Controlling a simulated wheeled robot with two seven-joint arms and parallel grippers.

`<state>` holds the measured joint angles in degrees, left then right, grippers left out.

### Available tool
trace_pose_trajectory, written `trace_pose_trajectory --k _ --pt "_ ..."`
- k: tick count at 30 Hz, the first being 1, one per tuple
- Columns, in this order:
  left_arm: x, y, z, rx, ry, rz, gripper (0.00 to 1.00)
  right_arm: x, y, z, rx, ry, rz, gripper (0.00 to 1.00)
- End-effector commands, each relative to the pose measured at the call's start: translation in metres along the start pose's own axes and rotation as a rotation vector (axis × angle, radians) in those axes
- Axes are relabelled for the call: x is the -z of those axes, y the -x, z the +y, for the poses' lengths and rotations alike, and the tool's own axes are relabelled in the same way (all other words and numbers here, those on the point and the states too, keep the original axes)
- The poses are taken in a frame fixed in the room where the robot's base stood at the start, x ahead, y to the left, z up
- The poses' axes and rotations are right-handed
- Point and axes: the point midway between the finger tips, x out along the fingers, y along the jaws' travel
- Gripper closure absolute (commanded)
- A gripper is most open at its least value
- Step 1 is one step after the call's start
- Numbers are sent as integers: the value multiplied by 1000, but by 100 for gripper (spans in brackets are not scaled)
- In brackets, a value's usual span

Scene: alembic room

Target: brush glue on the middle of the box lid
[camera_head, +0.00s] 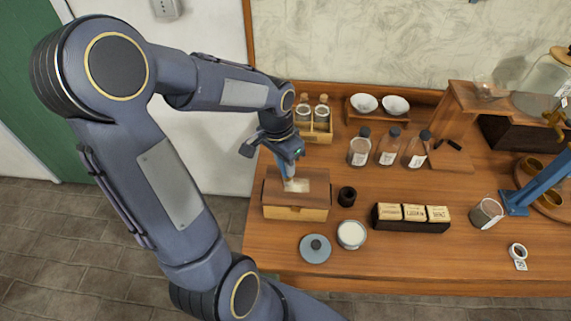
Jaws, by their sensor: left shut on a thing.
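The wooden box (285,213) stands at the left end of the table, its dark brown lid (319,182) on top. My left gripper (287,167) is above the lid, pointing down, and shut on a slim brush, which it mostly hides. The brush's lower end is at a pale patch (298,186) near the middle of the lid; I cannot tell if the patch is glue, a label or bristles. An open jar of white stuff (351,233), perhaps the glue, stands in front of the box to the right. My right gripper is not in view.
A grey round lid with a knob (315,250) lies left of the jar. A small dark cup (347,196) stands right of the box. A bottle rack (316,132) is behind it. A dark tray with packets (410,225) and several bottles stand further right. The front table strip is mostly clear.

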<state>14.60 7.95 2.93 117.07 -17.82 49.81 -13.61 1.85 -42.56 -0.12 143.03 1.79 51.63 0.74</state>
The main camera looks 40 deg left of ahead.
Motion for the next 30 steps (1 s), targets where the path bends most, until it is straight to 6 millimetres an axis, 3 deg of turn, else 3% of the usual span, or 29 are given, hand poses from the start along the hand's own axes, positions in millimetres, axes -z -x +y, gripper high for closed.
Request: trace_pose_trajectory --k 14,30 --pt "5 1 -5 0 0 -1 99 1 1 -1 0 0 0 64" --pt "10 52 0 0 -1 0 99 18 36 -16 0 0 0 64"
